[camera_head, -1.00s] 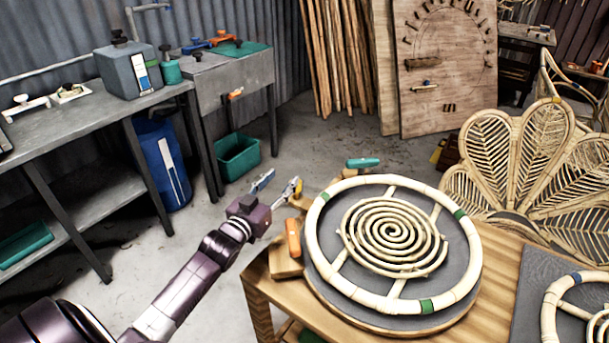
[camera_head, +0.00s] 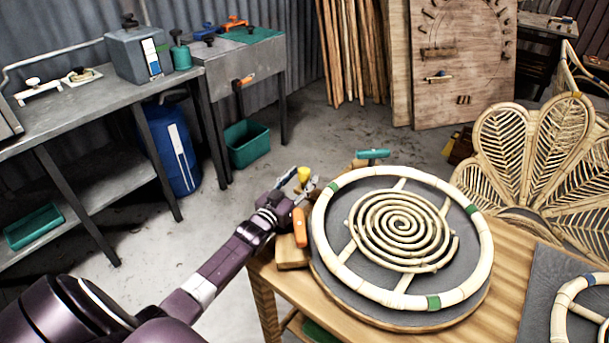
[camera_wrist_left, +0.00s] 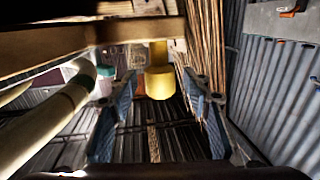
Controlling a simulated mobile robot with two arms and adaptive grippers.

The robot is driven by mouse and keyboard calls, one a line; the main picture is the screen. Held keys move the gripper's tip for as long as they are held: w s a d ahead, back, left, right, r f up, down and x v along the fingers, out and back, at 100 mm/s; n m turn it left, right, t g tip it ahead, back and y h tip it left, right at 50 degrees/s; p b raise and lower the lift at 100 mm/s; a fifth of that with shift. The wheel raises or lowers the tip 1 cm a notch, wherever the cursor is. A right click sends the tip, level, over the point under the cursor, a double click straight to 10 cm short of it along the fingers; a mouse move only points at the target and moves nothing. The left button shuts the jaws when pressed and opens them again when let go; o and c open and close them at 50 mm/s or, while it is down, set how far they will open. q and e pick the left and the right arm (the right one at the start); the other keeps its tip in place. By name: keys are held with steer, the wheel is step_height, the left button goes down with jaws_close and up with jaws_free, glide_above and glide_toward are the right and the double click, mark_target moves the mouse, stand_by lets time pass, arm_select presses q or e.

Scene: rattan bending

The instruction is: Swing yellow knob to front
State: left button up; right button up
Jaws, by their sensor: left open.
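The yellow knob (camera_head: 304,174) is at the left edge of the wooden table, near the round rattan frame. In the left wrist view the yellow knob (camera_wrist_left: 159,84) hangs between and a little beyond the two blue fingers. My left gripper (camera_head: 297,184) is open with its fingers at the knob; in the wrist view the left gripper (camera_wrist_left: 160,120) shows a wide gap with nothing clamped. I cannot tell whether a finger touches the knob. The lever or post behind the knob is mostly hidden. My right gripper is not in view.
The round rattan frame (camera_head: 329,203) with a spiral lies on the table (camera_head: 507,268). An orange handle (camera_head: 300,228) and a teal handle (camera_head: 373,154) stand at its edge. A flower-shaped rattan panel (camera_head: 540,150) is at right. Open floor lies left of the table.

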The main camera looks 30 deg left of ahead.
arm_select(q)
steer(key=shift+w+a, duration=0.1)
steer(key=shift+w, duration=0.8)
jaws_close()
